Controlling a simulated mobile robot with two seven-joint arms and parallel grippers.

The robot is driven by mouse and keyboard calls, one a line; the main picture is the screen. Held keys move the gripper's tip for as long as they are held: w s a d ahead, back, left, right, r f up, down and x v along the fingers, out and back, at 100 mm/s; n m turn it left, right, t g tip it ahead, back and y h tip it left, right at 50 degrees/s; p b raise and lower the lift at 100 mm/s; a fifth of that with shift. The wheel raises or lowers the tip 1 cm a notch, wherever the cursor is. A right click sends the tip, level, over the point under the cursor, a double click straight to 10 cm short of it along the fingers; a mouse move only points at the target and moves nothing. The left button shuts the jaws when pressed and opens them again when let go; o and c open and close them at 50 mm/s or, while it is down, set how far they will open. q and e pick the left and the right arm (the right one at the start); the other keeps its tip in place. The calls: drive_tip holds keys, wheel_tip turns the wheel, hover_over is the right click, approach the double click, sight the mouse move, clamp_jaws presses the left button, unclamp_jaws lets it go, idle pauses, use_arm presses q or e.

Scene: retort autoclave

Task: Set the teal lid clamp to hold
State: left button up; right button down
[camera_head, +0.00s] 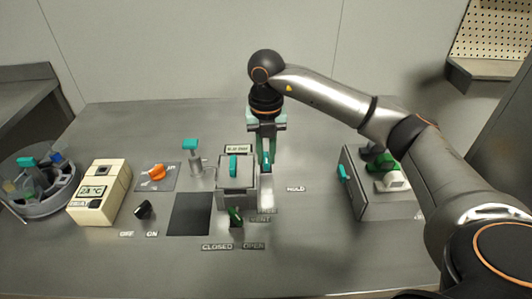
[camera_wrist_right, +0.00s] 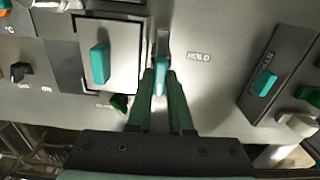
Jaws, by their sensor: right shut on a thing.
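The teal lid clamp (camera_wrist_right: 161,72) is a small upright handle on a narrow strip at the right side of the grey boxy vessel (camera_wrist_right: 122,55); it also shows in the head view (camera_head: 266,164). My right gripper (camera_wrist_right: 160,88) comes down over it from above, its green fingers shut on the handle, one on each side. The fingers hide the lower part of the clamp. In the head view my right gripper (camera_head: 266,148) is beside the vessel (camera_head: 236,197). The HOLD label (camera_wrist_right: 199,57) lies on the table to the right of the clamp. My left gripper is out of view.
A teal handle (camera_head: 233,166) stands on the vessel top, and a green lever (camera_head: 235,216) sits at its front. An upright grey panel (camera_head: 352,185) with a teal knob stands right. A cream temperature unit (camera_head: 100,192) is left. The table around HOLD is clear.

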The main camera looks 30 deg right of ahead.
idle(0.6)
drive_tip(key=n, duration=1.3)
drive_tip(key=shift+n, duration=2.1)
drive_tip(key=c, duration=0.8)
unclamp_jaws()
